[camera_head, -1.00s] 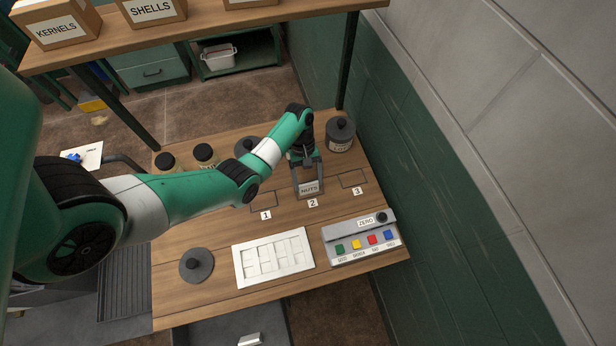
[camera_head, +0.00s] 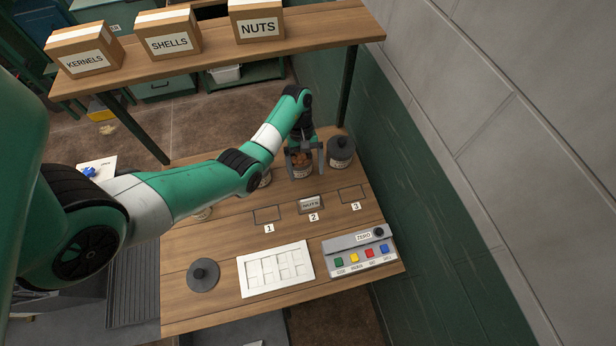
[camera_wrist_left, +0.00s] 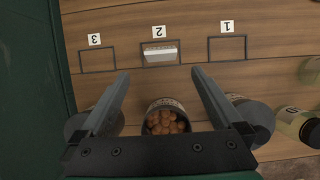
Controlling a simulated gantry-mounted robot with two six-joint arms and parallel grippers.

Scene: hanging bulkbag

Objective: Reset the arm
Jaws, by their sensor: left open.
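My left gripper (camera_head: 304,160) is open, over the back of the table at an open jar of brown nuts (camera_head: 302,171). In the left wrist view, the jar (camera_wrist_left: 166,117) shows between the two spread fingers (camera_wrist_left: 160,78); I cannot tell how far below them it is. A small NUTS card (camera_head: 311,204) sits in the outlined slot marked 2, clear of the gripper; it also shows in the wrist view (camera_wrist_left: 160,53). My left arm hides part of the jar row. My right gripper is not in view.
A dark-lidded jar (camera_head: 341,152) stands just right of the gripper. A loose dark lid (camera_head: 203,275), a white tray (camera_head: 275,268) and a button panel (camera_head: 360,252) lie in front. Slots 1 and 3 are empty. Boxes (camera_head: 257,22) stand on the shelf above. A green wall is at right.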

